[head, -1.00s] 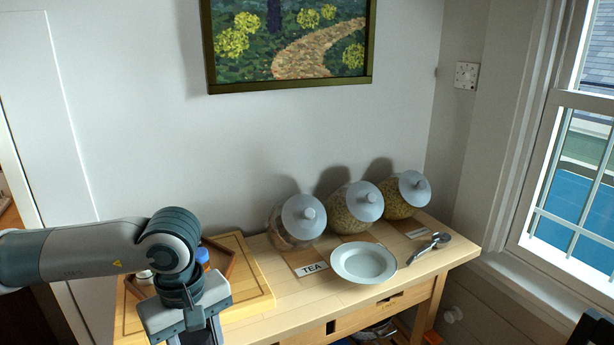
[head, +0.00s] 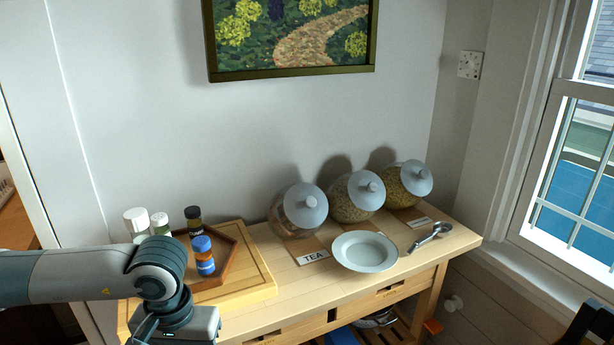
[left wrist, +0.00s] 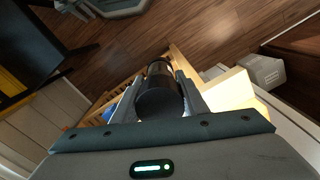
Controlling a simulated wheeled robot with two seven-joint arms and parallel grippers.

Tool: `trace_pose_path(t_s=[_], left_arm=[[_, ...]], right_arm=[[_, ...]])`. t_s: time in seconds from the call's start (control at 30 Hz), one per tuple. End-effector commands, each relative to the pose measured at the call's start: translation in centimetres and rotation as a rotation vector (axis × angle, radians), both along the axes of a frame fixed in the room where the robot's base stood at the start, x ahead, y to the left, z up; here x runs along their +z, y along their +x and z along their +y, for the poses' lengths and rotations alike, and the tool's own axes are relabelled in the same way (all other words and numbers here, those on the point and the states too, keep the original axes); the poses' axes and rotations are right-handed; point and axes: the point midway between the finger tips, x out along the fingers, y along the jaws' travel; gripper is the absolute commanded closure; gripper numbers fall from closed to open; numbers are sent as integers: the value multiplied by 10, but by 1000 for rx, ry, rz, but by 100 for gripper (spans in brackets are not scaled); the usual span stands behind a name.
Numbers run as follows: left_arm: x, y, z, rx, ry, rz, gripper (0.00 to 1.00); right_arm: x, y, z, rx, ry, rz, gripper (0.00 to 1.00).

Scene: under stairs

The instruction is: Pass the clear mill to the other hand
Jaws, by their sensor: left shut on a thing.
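In the left wrist view my left gripper (left wrist: 166,98) is shut on the mill (left wrist: 158,101). The mill shows a dark round end toward the camera, with a dark body beyond it between the two fingers. Whether its body is clear cannot be made out. In the head view my left arm comes in from the left and its wrist is cut off by the bottom edge, so the fingers and the mill are out of that view. No right gripper can be made out; only a dark, unclear shape shows at the lower right edge of the head view.
A wooden table carries a board (head: 262,273) with a brown tray (head: 236,263), several small bottles, three lidded jars, a white bowl (head: 364,252) and a metal scoop (head: 430,236). The window is at right. In the left wrist view, open wooden floor (left wrist: 195,40) lies beyond the mill.

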Motion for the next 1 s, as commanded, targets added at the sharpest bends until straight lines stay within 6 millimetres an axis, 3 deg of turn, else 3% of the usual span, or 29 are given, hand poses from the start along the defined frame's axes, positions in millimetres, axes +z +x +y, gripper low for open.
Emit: trace_pose_path(t_s=[0.47,0.67,1.0], left_arm=[[6,3,-9,-38,-1,-2,89],[22,10,-31,-145,-1,-3,89],[66,29,-92,-446,-1,-2,89]], right_arm=[[0,0,0,0,0,0,69],[0,0,0,0,0,1,69],[0,-1,-1,0,-1,2,69]])
